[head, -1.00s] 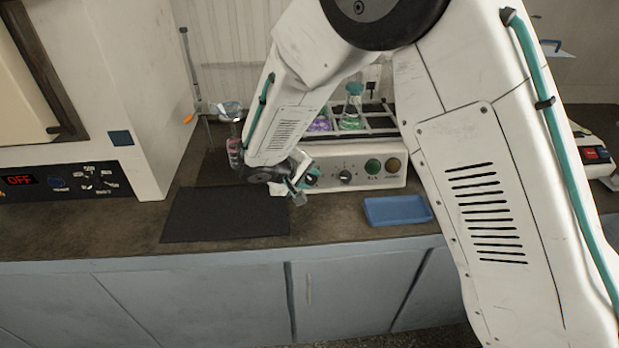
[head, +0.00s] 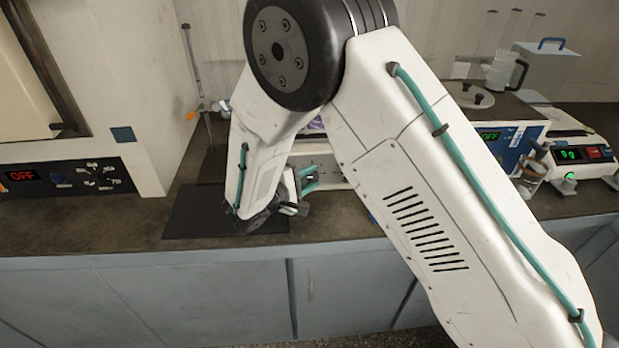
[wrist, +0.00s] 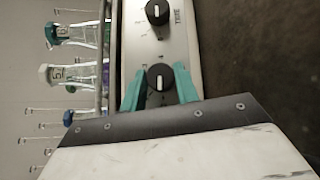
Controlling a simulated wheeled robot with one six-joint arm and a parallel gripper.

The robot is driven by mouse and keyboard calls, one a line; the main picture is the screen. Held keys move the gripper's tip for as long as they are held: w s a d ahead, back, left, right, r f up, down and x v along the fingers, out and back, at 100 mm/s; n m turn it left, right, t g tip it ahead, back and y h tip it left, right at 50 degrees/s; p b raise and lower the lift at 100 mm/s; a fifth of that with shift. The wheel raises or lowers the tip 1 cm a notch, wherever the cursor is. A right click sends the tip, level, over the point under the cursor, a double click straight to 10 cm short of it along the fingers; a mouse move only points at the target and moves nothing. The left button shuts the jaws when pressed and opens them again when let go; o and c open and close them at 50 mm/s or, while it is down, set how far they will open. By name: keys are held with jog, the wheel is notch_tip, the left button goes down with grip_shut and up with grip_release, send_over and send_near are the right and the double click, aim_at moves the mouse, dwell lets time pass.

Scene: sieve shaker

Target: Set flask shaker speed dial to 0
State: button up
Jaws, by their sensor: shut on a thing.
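The flask shaker (head: 334,172) is mostly hidden behind my arm in the head view. In the wrist view its pale front panel (wrist: 183,45) shows two black dials with white pointer marks. My gripper (head: 308,180) is at the left part of the shaker's front. In the wrist view my gripper (wrist: 159,88) has its teal fingers on both sides of the lower dial (wrist: 160,76), shut on it. That dial's white mark runs up and down the picture.
Flasks (wrist: 58,73) stand on the shaker beside the panel. A dark mat (head: 190,222) lies on the bench at left. An oven-like unit with an OFF display (head: 22,176) is far left. A blue-fronted device (head: 512,140) and a balance (head: 580,155) stand at right.

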jog(key=shift+n, duration=0.3)
dwell(0.4)
jog(key=o, duration=1)
jog(key=shift+c, duration=0.2)
jog(key=shift+s, duration=0.1)
jog(key=v, duration=0.7)
jog(key=shift+s+a+f, duration=0.1)
jog(key=shift+s+a, duration=0.1)
